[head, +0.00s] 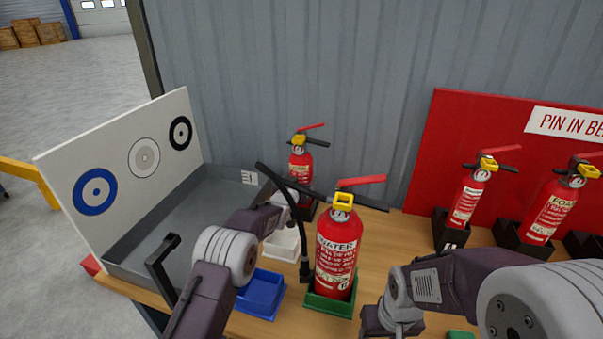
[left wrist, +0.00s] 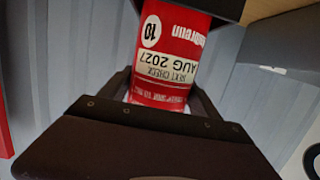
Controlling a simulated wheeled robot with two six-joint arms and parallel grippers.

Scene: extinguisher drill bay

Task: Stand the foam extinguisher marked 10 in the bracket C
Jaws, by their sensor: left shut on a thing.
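The foam extinguisher marked 10 (head: 299,165) is the red bottle with a yellow collar at the back of the bench. In the left wrist view its red body (left wrist: 160,95) shows the 10 label between the fingers of my left gripper (left wrist: 165,88), which is shut on it. Its foot meets a dark holder (left wrist: 188,8); I cannot tell whether it rests in it. The white bracket (head: 283,246), blue bracket (head: 262,294) and green bracket (head: 330,306) are in front; no letter C is readable. My right gripper (head: 392,322) is at the lower edge, its fingertips hidden.
A red water extinguisher (head: 337,250) stands in the green bracket, its black hose curving to the left. Two more extinguishers (head: 467,205) (head: 553,205) stand in dark holders before a red board (head: 440,140). A grey tray (head: 205,215) with a target board (head: 125,160) is left.

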